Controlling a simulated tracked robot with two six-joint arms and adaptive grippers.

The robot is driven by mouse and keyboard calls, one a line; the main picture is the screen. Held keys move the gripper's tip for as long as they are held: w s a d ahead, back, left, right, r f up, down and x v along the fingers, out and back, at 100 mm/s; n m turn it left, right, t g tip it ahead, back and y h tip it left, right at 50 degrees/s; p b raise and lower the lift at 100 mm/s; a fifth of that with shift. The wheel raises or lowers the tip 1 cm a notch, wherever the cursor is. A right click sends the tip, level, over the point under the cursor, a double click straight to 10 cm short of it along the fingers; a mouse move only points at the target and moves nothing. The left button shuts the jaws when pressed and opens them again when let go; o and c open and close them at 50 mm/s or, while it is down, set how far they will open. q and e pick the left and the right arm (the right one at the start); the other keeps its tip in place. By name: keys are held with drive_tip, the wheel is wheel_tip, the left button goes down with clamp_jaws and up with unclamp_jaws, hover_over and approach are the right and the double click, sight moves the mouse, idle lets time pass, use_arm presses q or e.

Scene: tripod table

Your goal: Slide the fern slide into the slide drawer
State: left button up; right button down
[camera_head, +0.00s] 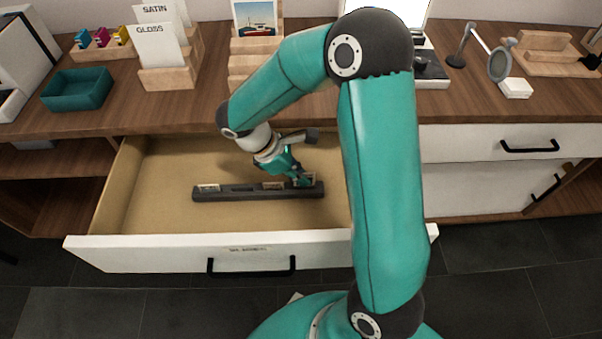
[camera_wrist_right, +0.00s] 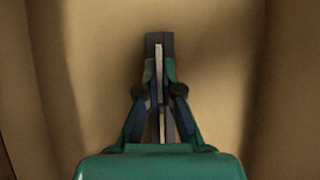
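A dark slotted rail (camera_head: 235,194) lies in the open slide drawer (camera_head: 160,200). Small pale slides (camera_head: 208,187) stand in it at the left end and near the middle. My right gripper (camera_head: 302,182) reaches down into the drawer at the rail's right end. In the right wrist view, its fingers (camera_wrist_right: 159,80) are close together on both sides of a thin pale slide (camera_wrist_right: 159,58), seen edge-on, over the dark rail (camera_wrist_right: 153,40). This appears to be the fern slide; its picture is not readable. I cannot tell how deep it sits. My left gripper is out of view.
The drawer's white front (camera_head: 120,253) with a black handle is pulled out towards me. On the wooden top (camera_head: 130,115) stand a teal tray (camera_head: 78,89), card holders (camera_head: 168,75) and a magnifier stand (camera_head: 500,62). The drawer floor around the rail is clear.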

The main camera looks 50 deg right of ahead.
sight(305, 190)
drive_tip(key=shift+f, duration=0.15)
drive_tip(key=shift+f+b, duration=0.9)
drive_tip(key=shift+f, duration=0.2)
drive_tip(key=shift+s+a+f+b, duration=0.2)
drive_tip(key=shift+s+f+b, duration=0.1)
drive_tip(key=shift+f, duration=0.2)
drive_tip(key=c, duration=1.2)
unclamp_jaws()
drive_tip(key=shift+c, duration=0.2)
drive_tip(key=shift+w+d+f, duration=0.1)
drive_tip(key=shift+d+f, duration=0.05)
drive_tip(key=shift+f, duration=0.05)
drive_tip(key=shift+w+r, duration=0.2)
drive_tip(key=shift+r, duration=0.05)
